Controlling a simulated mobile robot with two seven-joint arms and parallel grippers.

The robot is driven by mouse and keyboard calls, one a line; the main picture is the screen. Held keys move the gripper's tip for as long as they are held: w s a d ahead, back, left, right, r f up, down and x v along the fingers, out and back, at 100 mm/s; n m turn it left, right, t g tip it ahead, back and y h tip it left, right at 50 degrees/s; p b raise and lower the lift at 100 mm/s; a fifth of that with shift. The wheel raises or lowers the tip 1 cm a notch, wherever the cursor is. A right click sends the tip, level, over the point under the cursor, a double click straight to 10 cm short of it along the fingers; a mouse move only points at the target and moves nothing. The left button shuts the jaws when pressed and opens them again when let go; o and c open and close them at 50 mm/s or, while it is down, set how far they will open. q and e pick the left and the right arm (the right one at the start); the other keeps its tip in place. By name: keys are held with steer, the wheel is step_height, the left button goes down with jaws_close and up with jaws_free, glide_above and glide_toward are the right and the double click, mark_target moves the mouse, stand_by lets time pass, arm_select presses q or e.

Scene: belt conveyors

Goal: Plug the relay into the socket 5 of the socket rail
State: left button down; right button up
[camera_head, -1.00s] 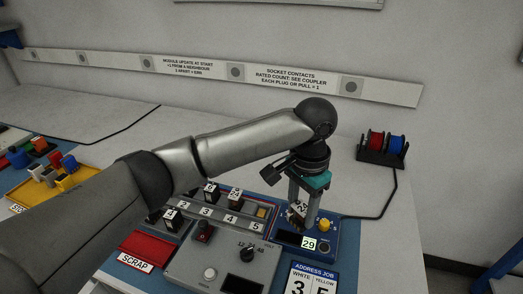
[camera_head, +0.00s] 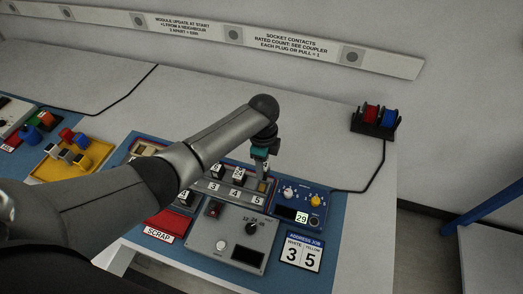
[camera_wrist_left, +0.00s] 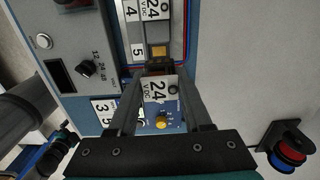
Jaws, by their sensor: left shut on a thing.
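My left gripper (camera_head: 263,174) is above the right end of the socket rail (camera_head: 225,190), at socket 5 (camera_head: 263,187). It is shut on the relay (camera_wrist_left: 154,90), which shows a white "24 VDC" label between the fingers in the left wrist view. That view also shows socket 5 (camera_wrist_left: 160,50) as an open brownish square beside its label, just ahead of the relay. The relay looks apart from the socket, but the exact gap cannot be told. Other relays (camera_head: 239,174) stand in the sockets to the left. My right gripper is not in view.
The blue address unit (camera_head: 318,203) with a white and a yellow knob stands right of the rail. A grey tester (camera_head: 210,240) with a dial and a red scrap bin (camera_head: 170,221) are in front. A yellow tray (camera_head: 90,157) lies left. Cable spools (camera_head: 374,119) stand at the back right.

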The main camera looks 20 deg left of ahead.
arm_select(q)
steer(key=shift+s+a+f, duration=0.1)
steer(key=shift+f, duration=0.1)
step_height(320, 180, down, 5)
steer(key=b, duration=0.5)
steer(key=shift+r, duration=0.2)
steer(key=shift+f+b, duration=0.75)
steer(key=shift+f, duration=0.15)
steer(key=shift+p, duration=0.45)
steer(key=shift+f+b, duration=0.55)
steer(key=shift+f, duration=0.35)
stand_by(1.1)
jaws_free()
stand_by(0.7)
